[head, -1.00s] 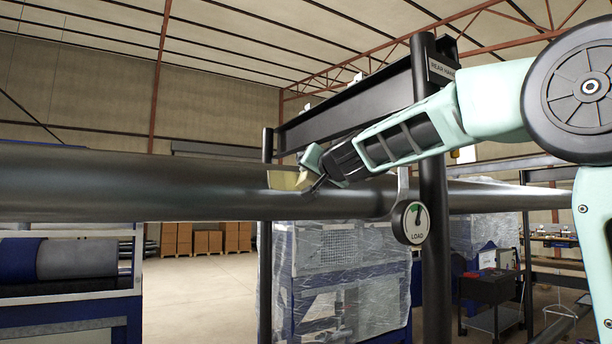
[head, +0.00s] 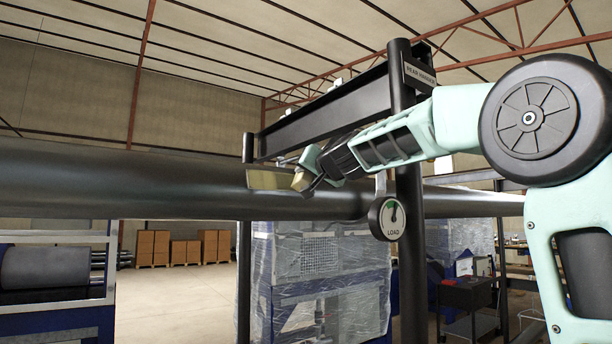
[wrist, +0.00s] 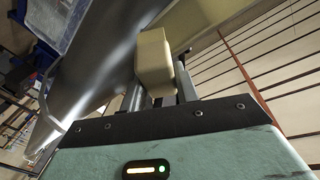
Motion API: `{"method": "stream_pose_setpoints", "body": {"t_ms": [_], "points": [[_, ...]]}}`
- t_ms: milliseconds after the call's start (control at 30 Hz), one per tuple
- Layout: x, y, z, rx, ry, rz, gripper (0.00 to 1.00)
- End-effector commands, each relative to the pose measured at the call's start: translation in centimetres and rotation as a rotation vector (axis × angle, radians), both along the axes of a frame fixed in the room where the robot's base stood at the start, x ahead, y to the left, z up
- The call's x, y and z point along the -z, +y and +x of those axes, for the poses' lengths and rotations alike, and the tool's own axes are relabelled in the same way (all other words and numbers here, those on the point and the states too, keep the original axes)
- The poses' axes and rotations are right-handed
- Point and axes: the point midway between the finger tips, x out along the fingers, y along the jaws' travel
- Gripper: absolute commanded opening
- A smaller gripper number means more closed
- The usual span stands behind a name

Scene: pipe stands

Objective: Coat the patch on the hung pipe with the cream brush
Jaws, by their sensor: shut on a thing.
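The hung pipe (head: 120,185) is a thick dark grey tube running across the head view. A pale yellow patch (head: 266,180) shows on its side, left of my gripper (head: 318,174). My gripper is shut on the cream brush (head: 301,181), whose block-shaped head is at the patch's right edge; I cannot tell whether it touches. In the wrist view the brush (wrist: 153,55) stands up between the fingers of my gripper (wrist: 160,95), with the grey pipe (wrist: 95,60) behind it. A cream surface behind the brush, probably the patch (wrist: 205,18), shows at the top.
A black hanger frame (head: 409,200) marked "REAR HANGER" stands right of my gripper, its beam above the pipe. Wrapped machinery (head: 320,270) stands beyond, with boxes (head: 186,248) at the back left.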

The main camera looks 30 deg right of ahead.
Motion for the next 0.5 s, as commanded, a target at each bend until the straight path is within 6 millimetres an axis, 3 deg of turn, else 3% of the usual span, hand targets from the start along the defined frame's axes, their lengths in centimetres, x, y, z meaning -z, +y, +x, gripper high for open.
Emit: {"method": "stream_pose_setpoints", "body": {"t_ms": [167,500], "points": [[0.0,-0.1,-0.1,0.002,0.001,0.000,0.04],[-1.1,-0.1,-3.0,0.001,0.000,0.000,0.04]]}}
